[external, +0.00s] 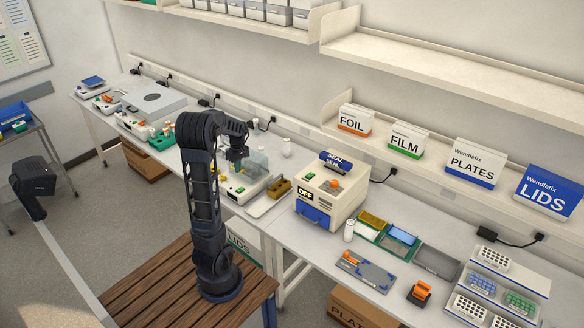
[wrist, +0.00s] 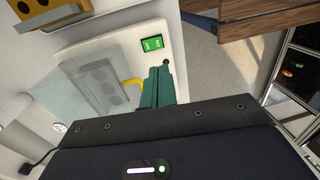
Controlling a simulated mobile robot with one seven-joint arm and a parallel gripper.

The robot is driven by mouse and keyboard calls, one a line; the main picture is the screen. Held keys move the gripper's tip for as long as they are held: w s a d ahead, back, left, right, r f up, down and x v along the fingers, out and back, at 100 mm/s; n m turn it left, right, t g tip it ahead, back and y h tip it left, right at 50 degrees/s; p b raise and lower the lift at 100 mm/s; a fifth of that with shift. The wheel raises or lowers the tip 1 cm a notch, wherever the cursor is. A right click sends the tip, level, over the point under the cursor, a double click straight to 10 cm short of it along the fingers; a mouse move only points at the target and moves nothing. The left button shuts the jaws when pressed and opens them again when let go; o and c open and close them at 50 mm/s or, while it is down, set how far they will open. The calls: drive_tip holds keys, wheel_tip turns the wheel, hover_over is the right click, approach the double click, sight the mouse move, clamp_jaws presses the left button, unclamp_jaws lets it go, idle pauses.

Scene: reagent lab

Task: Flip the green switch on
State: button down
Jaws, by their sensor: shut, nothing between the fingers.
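The green switch (wrist: 153,43) is a small rectangular rocker with white markings on the corner of a white device (wrist: 100,45). I cannot tell which way it is tipped. The device has a clear cover (wrist: 62,95) and a yellow handle (wrist: 133,88). My gripper (wrist: 163,68) has green fingers, shut and empty, with the tips close beside the switch in the wrist view; contact cannot be told. In the external view my gripper (external: 238,166) is above the same device (external: 232,196), and the switch shows as a small green patch (external: 240,189).
A beige sealer (external: 345,207) with an OFF sign and a blue front stands to the right on the bench. A brass-coloured block (external: 279,188) lies between the two devices. A wooden table (external: 150,285) is in front of the bench.

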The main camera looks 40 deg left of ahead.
sight(238, 190)
drive_tip(key=f, duration=0.3)
drive_tip(key=s+f, duration=0.1)
drive_tip(key=f, duration=0.7)
drive_tip(key=shift+s+f, duration=0.15)
drive_tip(key=shift+s+f, duration=0.15)
drive_tip(key=shift+f, duration=0.1)
drive_tip(key=shift+r, duration=0.1)
drive_tip(key=shift+w, duration=0.2)
drive_tip(key=shift+w+r, duration=0.2)
drive_tip(key=shift+w, duration=0.45)
